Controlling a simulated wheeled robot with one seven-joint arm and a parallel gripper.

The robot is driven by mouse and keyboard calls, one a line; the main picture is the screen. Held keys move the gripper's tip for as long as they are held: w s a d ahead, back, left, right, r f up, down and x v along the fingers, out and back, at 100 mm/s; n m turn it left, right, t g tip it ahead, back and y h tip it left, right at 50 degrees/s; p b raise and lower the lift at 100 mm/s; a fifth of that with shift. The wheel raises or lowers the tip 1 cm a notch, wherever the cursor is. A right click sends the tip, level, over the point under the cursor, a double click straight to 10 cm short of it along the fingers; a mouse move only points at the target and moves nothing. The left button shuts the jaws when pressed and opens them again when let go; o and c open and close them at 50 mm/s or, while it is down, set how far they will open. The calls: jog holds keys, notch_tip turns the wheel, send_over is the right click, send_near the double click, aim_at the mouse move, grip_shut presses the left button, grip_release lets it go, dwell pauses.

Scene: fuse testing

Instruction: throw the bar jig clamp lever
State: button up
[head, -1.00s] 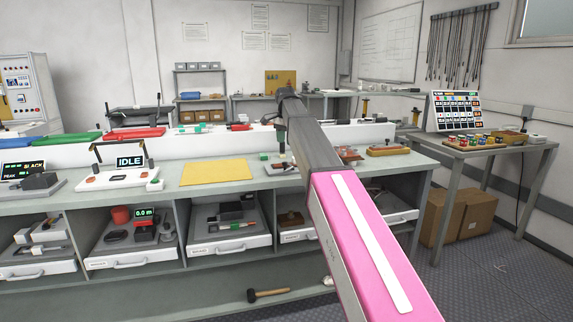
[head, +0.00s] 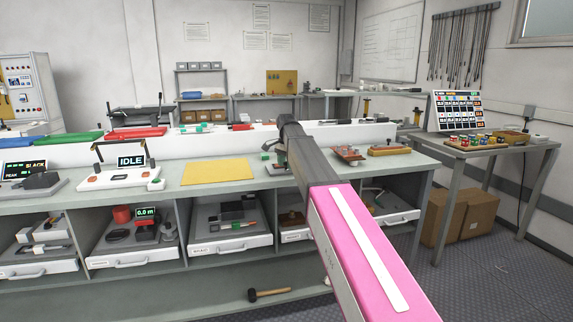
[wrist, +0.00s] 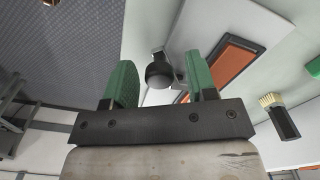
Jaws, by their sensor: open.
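In the wrist view my gripper (wrist: 160,78) is open, with its two green-padded fingers spread. A dark round knob (wrist: 159,73) on a short stem shows between the fingers, in line with the gap; I cannot tell whether either finger touches it. It looks like the clamp lever's knob. In the head view my gripper is down by the bench top, mostly hidden by my arm. A grey part (head: 275,169) on the bench shows just below it; the lever cannot be made out there.
A brush (wrist: 279,117) lies to the right in the wrist view. On the bench (head: 330,172), a yellow mat (head: 214,171) is left of my arm, and a red fixture (head: 347,154) and a brown block (head: 389,151) are to its right. A low white wall runs behind.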

jog(key=c, duration=0.9)
jog(key=shift+c, duration=0.2)
jog(key=shift+d, duration=0.1)
jog(key=n, duration=0.1)
jog(key=d+n, duration=0.1)
jog(key=n, duration=0.1)
jog(key=s+n, duration=0.1)
jog(key=shift+d, duration=0.35)
jog(key=d+n, duration=0.1)
jog(key=n, duration=0.3)
jog(key=shift+d, duration=0.35)
jog(key=n, duration=0.1)
jog(key=d+n, duration=0.1)
jog(key=n, duration=0.1)
jog(key=shift+w+d+n, duration=0.1)
jog(key=shift+d+n, duration=0.2)
jog(key=shift+w+d+n, duration=0.25)
jog(key=shift+d+n, duration=0.15)
jog(key=shift+n, duration=0.7)
jog(key=shift+w+d+n, duration=0.25)
jog(key=shift+d+n, duration=0.15)
jog(key=shift+n, duration=0.7)
